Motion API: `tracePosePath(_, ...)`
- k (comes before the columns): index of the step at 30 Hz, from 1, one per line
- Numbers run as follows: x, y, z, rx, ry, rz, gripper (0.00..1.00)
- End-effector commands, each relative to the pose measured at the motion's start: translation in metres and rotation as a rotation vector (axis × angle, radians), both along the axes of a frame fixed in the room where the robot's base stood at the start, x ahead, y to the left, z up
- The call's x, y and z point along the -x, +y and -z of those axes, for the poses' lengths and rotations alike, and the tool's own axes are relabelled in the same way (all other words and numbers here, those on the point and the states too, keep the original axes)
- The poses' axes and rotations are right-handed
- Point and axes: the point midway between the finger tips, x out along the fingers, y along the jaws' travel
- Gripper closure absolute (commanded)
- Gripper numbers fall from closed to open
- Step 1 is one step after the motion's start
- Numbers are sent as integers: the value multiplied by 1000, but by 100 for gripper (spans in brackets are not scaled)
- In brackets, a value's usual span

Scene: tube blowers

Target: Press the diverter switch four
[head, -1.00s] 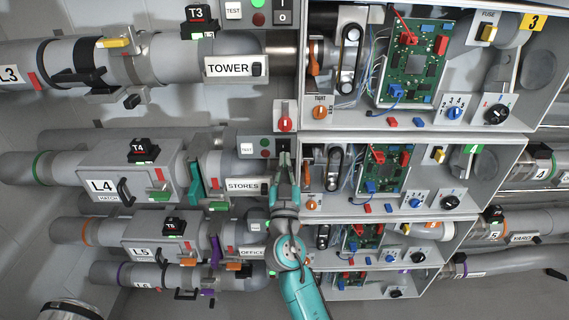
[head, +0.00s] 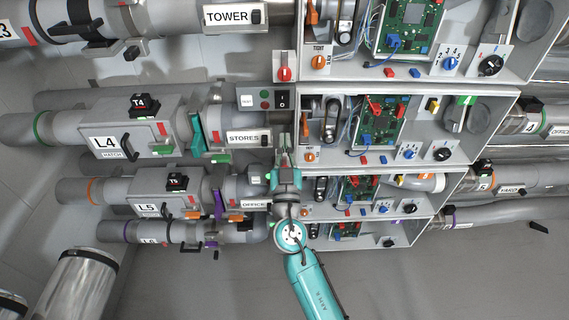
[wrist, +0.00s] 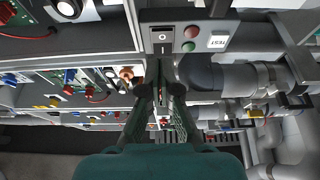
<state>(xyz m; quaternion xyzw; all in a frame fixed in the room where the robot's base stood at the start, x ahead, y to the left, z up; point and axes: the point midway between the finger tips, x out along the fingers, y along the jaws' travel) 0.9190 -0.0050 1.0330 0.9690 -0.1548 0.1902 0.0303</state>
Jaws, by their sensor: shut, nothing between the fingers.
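In the head view line four has the L4 housing (head: 118,138) and a STORES plate (head: 243,137) with a small dark rocker switch (head: 265,138) at its right end. That rocker seems to be the diverter switch; no label on it reads clearly. My gripper (head: 284,138) is shut and empty, its fingers pointing up the picture just right of the rocker. I cannot tell whether it touches anything. In the wrist view my gripper (wrist: 165,84) is below the black I/O switch (wrist: 163,38). The STORES rocker cannot be made out there.
Above the plate is a panel with a TEST button, red and green lamps and the I/O switch (head: 283,99). An open box with a green circuit board (head: 383,121) lies to the right. Bare floor shows at lower right.

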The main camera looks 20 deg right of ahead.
Motion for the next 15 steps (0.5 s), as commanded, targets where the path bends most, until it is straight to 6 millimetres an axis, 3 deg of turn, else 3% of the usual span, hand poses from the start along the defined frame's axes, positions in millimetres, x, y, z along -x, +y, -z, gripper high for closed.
tracePosePath(6,23,8,24,1,1,-1,100)
tracePosePath(15,34,11,34,0,-1,0,100)
